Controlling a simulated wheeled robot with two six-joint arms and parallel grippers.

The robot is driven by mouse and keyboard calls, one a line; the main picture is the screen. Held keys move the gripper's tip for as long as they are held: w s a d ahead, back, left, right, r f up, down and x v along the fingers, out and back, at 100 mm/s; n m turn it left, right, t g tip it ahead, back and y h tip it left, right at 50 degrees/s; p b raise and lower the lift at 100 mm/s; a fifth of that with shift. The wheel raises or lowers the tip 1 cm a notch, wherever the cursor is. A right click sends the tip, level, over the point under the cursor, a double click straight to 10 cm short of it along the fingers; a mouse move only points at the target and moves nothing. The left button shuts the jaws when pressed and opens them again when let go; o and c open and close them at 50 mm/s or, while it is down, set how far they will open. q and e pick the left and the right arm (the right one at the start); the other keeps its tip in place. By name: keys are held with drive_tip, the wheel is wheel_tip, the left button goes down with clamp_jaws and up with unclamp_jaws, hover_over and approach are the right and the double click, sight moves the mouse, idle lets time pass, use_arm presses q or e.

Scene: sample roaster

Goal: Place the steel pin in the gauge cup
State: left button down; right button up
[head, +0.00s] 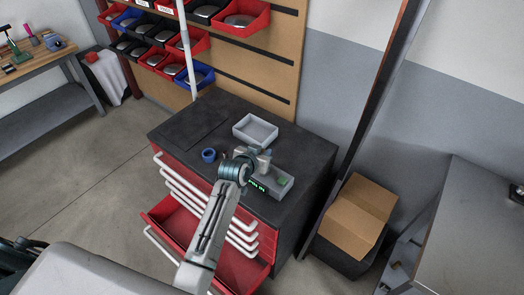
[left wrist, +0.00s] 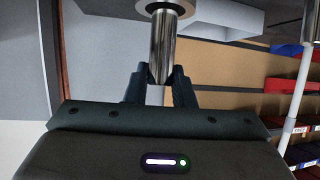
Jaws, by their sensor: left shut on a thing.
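The steel pin (left wrist: 161,48) is a shiny cylinder between the two dark fingers of my left gripper (left wrist: 158,92) in the left wrist view. Its far end meets a wider round steel part (left wrist: 166,7) at the top edge; I cannot tell whether this is the gauge cup or part of the pin. In the head view my left gripper (head: 262,158) is over the cabinet top, just above a grey gauge box (head: 272,182) with a green display. The gripper hides the pin and any cup there. My right gripper is not in view.
A grey tray (head: 242,131) and a blue ring (head: 209,155) stand on the dark top of the red cabinet (head: 180,135), whose lower drawer (head: 170,212) is open. An open cardboard box (head: 352,222) stands at right. The top's left part is clear.

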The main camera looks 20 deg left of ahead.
use_arm(q)
drive_tip(key=c, duration=1.2)
unclamp_jaws()
drive_tip(key=shift+f, duration=0.1)
drive_tip(key=shift+c, duration=0.2)
drive_tip(key=shift+r, duration=0.2)
drive_tip(key=shift+s, duration=0.3)
drive_tip(key=b+v, duration=0.2)
drive_tip(key=v, duration=0.9)
drive_tip(key=shift+s+r, duration=0.15)
drive_tip(key=shift+s, duration=0.05)
